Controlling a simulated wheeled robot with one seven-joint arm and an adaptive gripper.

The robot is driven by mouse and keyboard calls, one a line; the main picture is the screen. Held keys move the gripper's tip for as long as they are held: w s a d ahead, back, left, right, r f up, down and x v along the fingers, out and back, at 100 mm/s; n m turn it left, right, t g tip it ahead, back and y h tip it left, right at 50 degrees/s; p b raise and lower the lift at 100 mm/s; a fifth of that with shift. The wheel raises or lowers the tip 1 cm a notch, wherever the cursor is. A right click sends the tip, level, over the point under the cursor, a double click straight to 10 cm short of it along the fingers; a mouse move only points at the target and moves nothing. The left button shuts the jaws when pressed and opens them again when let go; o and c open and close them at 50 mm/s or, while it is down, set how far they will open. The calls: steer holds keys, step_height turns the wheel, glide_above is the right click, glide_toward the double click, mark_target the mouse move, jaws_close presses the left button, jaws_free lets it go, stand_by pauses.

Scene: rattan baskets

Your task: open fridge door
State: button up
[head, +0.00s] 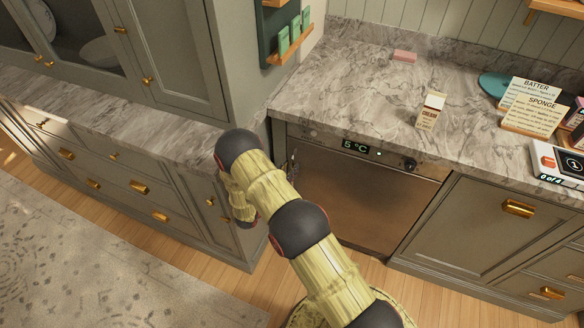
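The fridge is a built-in unit under the marble counter, with a brownish metal door (365,205) and a dark control strip (362,150) above it reading 5 °C. The door looks shut, flush with the cabinet front. A small dark upright piece (292,162) shows at the door's upper left; I cannot tell if it is the handle. My arm, wrapped in yellowish rattan with dark round joints, crosses in front of the door's left part. Its far end bends down by the corner cabinet, left of the fridge. My gripper's fingers are hidden behind the arm.
Grey drawers (495,225) with brass handles stand right of the fridge. A cabinet run (130,185) stands left, meeting it at a corner. A small box (430,110), recipe cards (534,105) and a teal plate (494,84) are on the counter. Wooden floor before the door is open.

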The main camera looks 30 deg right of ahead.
steer(key=shift+x, duration=1.1)
steer(key=shift+c, duration=1.2)
jaws_close()
